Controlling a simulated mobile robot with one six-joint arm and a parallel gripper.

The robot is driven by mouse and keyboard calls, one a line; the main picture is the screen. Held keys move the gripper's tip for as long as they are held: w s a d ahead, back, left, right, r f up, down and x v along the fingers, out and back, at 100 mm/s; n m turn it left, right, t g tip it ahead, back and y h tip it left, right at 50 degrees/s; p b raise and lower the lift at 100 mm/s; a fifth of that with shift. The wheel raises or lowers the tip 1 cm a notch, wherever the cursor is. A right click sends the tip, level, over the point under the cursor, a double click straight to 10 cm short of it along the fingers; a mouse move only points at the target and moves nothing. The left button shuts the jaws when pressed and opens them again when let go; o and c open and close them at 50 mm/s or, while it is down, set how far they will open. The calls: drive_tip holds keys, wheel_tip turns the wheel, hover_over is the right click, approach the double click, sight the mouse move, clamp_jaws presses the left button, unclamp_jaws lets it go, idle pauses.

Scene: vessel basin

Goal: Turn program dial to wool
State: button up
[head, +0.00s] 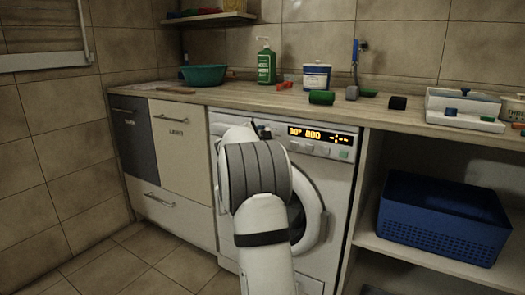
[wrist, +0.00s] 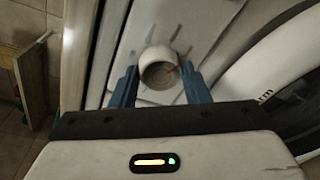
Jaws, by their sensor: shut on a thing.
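The white washing machine (head: 340,187) stands under the counter, its display reading "30° 800". Its program dial (wrist: 158,66) is a round white knob with a red mark, seen close up in the wrist view. My gripper (wrist: 160,86) has its two blue fingers on either side of the dial, shut on it. In the head view my arm covers the dial and the left part of the control panel. The dial's labels are too blurred to read, so I cannot tell which program the mark points at.
The counter (head: 225,97) above holds a teal bowl (head: 203,75), a green bottle (head: 266,64), a white tub (head: 316,76) and several small items. The round door (head: 313,215) is below the panel. A blue basket (head: 440,218) sits on the shelf at right.

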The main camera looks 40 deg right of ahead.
drive_tip(key=shift+f+m+t+b, duration=0.1)
drive_tip(key=shift+m+t+b, duration=0.3)
drive_tip(key=shift+m+b, duration=0.75)
drive_tip(key=shift+m+p, duration=0.3)
drive_tip(key=shift+m, duration=0.25)
drive_tip(key=o, duration=1)
drive_tip(key=shift+p+v, duration=0.65)
drive_tip(key=shift+v, duration=3.25)
